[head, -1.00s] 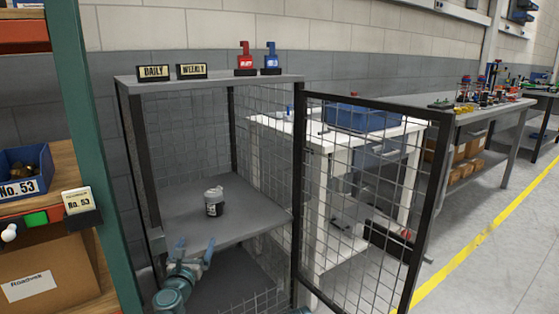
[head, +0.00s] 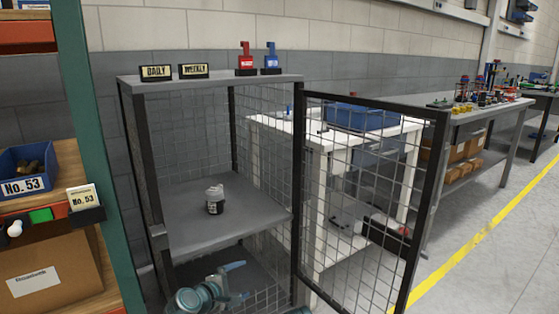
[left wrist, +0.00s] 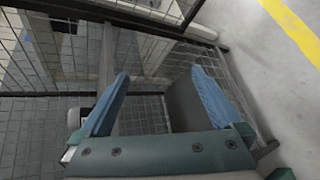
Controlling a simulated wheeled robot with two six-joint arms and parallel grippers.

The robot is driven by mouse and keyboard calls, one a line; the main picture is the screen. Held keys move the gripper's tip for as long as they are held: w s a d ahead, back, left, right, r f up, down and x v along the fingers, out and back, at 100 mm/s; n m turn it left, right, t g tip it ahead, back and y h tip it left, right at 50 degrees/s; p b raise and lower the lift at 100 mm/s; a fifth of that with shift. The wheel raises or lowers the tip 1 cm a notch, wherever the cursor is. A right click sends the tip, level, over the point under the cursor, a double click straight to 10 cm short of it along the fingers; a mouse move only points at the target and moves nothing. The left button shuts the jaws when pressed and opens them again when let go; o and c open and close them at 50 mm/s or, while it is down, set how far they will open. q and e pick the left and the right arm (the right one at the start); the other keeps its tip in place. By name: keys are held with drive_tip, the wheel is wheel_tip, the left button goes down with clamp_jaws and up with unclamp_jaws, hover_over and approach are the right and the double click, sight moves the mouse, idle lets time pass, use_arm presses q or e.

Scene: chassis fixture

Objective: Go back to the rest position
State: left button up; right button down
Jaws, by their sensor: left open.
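My left gripper (head: 243,281) is at the bottom of the head view, in front of the cabinet and below its middle shelf. Its blue fingers are apart and point to the right. In the left wrist view the two fingers (left wrist: 160,72) are spread with nothing between them. A small dark jar with a grey top (head: 214,200) stands upright on the middle shelf (head: 185,232), clear of the gripper. My right gripper is not in view.
The cabinet's mesh door (head: 372,195) stands open to the right. A green post (head: 92,150) and shelving with a blue bin (head: 28,180) are at the left. Daily and weekly signs and two padlock-like items (head: 247,62) sit on top. A white table (head: 318,138) stands behind the door.

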use_arm(q)
drive_tip(key=s+a+f+m+g+y, duration=0.3)
drive_tip(key=s+f+m+g, duration=0.2)
drive_tip(key=s+f+m, duration=0.25)
drive_tip(key=s+a+f+m+g+y, duration=0.3)
drive_tip(key=s+f+m+g, duration=0.3)
drive_tip(key=s+m, duration=0.25)
drive_tip(key=s+d+r+m+y+p, duration=0.2)
drive_tip(key=s+d+r+m+p, duration=0.35)
drive_tip(key=d+r+p, duration=0.45)
wheel_tip(320, 180, up, 36)
drive_tip(key=d+n+p, duration=0.1)
drive_tip(key=p, duration=3.4)
drive_tip(key=shift+s+f+g, duration=0.2)
drive_tip(key=shift+s+g, duration=0.05)
drive_tip(key=shift+g, duration=0.15)
drive_tip(key=shift+d, duration=0.1)
